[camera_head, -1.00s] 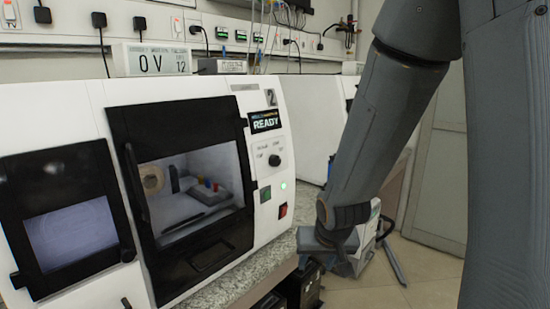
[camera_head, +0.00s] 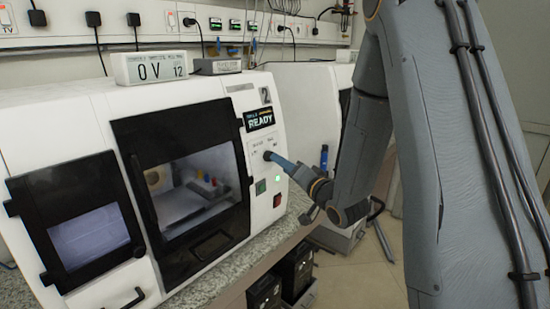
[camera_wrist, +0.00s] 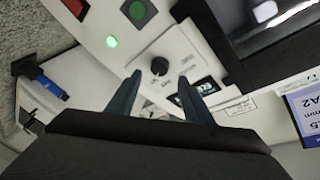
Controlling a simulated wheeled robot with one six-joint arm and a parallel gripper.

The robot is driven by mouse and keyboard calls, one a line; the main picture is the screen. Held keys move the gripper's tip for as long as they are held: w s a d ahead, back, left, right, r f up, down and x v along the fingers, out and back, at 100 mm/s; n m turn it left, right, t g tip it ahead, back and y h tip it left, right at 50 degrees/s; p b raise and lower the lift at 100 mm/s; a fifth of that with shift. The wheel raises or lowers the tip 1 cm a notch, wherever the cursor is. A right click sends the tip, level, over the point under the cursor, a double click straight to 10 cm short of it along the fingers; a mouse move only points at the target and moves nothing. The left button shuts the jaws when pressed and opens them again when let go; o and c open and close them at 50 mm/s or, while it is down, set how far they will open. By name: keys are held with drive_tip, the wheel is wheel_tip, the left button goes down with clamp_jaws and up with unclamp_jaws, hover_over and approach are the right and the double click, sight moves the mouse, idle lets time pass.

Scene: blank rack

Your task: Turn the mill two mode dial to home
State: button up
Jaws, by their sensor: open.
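Mill two (camera_head: 95,112) is the white machine with a "2" mark and a black display (camera_head: 259,118) reading READY. Its mode dial (camera_wrist: 159,66) is a round black knob with a light pointer line, on a pale panel. The printed labels around it are too small to read. My gripper (camera_wrist: 160,80) is open, with one finger to each side of the dial in the wrist view; I cannot tell whether they touch it. In the head view my gripper (camera_head: 272,158) reaches the panel from the right and mostly hides the dial.
Below the dial are a lit green lamp (camera_head: 278,178), a green button (camera_head: 260,187) and a red switch (camera_head: 277,200). The black-framed door (camera_head: 190,235) is left of the panel. Another white machine (camera_head: 308,105) stands behind. A blue item (camera_wrist: 52,87) is off to the side.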

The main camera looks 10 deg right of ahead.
sight(269, 156)
drive_tip(key=p+x, duration=0.1)
drive_tip(key=x, duration=0.4)
drive_tip(key=shift+w+a, duration=0.1)
drive_tip(key=shift+w, duration=0.2)
drive_tip(key=shift+c, duration=0.5)
drive_tip(key=c, duration=0.9)
drive_tip(key=shift+c, duration=0.2)
